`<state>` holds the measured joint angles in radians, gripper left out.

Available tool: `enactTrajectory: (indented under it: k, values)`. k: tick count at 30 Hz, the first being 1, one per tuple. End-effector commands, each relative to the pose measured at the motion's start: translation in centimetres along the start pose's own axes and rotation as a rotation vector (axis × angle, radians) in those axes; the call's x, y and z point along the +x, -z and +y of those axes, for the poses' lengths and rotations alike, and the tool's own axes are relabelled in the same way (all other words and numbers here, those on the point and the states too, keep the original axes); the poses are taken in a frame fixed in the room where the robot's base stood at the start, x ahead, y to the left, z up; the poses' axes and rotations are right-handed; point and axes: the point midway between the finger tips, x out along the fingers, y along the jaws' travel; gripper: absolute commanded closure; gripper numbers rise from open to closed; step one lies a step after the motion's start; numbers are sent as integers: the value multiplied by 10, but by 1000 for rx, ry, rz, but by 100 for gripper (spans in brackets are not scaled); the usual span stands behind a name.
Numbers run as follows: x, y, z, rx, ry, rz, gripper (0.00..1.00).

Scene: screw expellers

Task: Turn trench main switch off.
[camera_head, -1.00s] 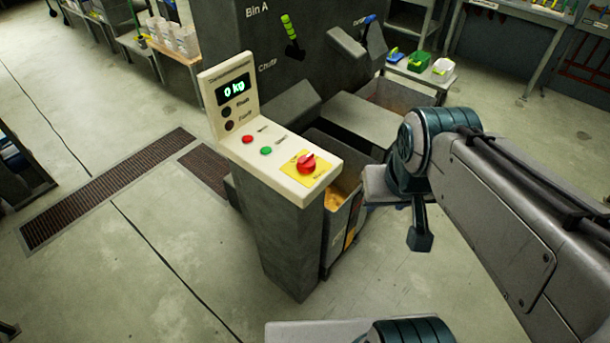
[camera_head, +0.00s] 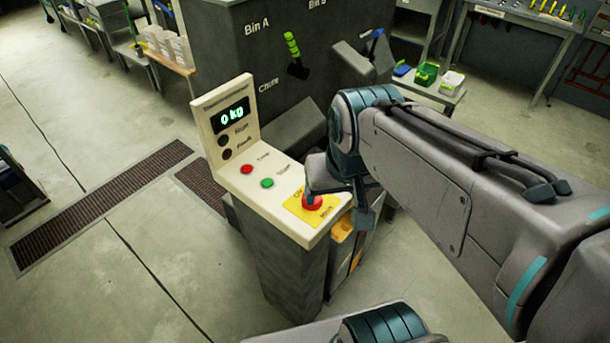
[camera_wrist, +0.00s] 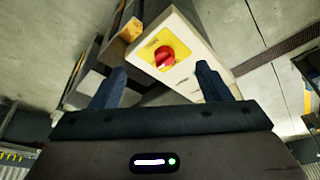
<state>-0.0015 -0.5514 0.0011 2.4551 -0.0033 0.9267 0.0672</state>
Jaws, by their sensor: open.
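The red rotary switch (camera_head: 312,202) sits on a yellow plate (camera_head: 327,214) at the near end of the cream control panel (camera_head: 245,196). My gripper (camera_head: 338,205) is at the panel's right edge in the head view, and my wrist partly covers the switch there. In the wrist view the red switch (camera_wrist: 165,56) and its yellow plate (camera_wrist: 151,50) show ahead of my gripper (camera_wrist: 162,82). The two fingers are spread apart with nothing between them. The switch lies beyond the fingertips, apart from them. I cannot read the switch's setting.
The panel also has a red button (camera_head: 247,169), a green button (camera_head: 267,183) and a display (camera_head: 231,115) reading 0 kg. A dark machine (camera_head: 265,65) with a green-handled lever (camera_head: 293,52) stands behind. A yellowish bin (camera_head: 342,231) is right of the pedestal (camera_head: 290,275).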

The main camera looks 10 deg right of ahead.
Motion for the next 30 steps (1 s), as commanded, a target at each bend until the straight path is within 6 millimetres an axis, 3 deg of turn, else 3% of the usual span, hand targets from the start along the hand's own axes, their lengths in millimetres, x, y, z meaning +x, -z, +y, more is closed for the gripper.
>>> enactTrajectory:
  k: [9,15,20,25,30]
  values:
    - [47,68,-5,492,-52,-174,30]
    - [72,102,-6,758,-118,-254,30]
    - [80,114,-7,858,-148,-280,30]
    - [93,112,-6,876,-155,-286,30]
    - [124,101,-6,874,-156,-288,30]
